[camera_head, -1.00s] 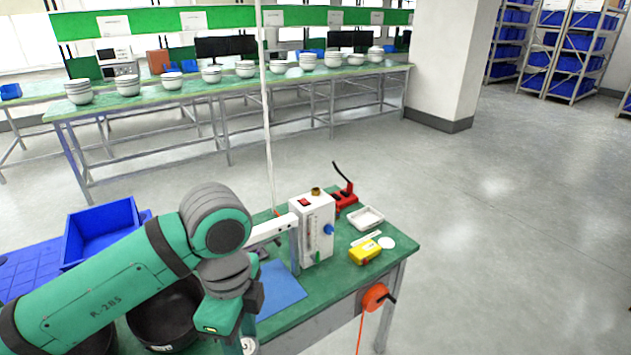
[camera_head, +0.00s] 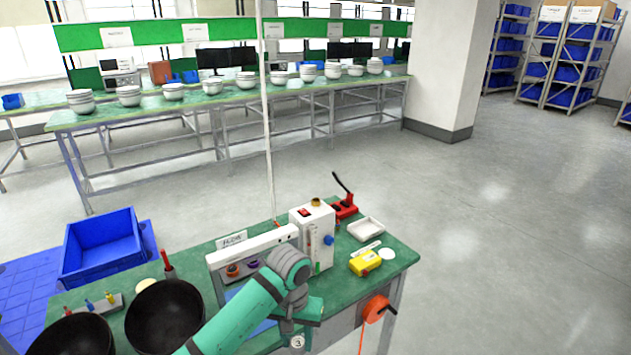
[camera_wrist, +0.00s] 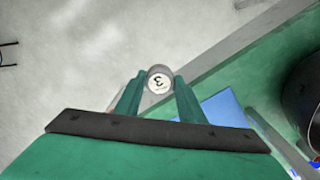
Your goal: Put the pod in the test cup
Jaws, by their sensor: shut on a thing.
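The pod (camera_wrist: 159,79) is a small pale cylinder with a "3" on its end. In the wrist view it sits between the green fingertips of my gripper (camera_wrist: 157,88), which is shut on it. In the head view the pod (camera_head: 298,342) shows just below my gripper, at the bench's front edge. A white beam-shaped fixture (camera_head: 225,258) stands on the green bench behind my arm. Two small dark round parts, one with orange (camera_head: 232,270), show under its beam. I cannot tell for sure which part is the test cup; my arm hides some of the fixture.
A white box with a red switch (camera_head: 322,235) stands right of the fixture. Black bowls (camera_head: 165,315) stand at left. An orange reel (camera_head: 375,308) hangs at the front edge.

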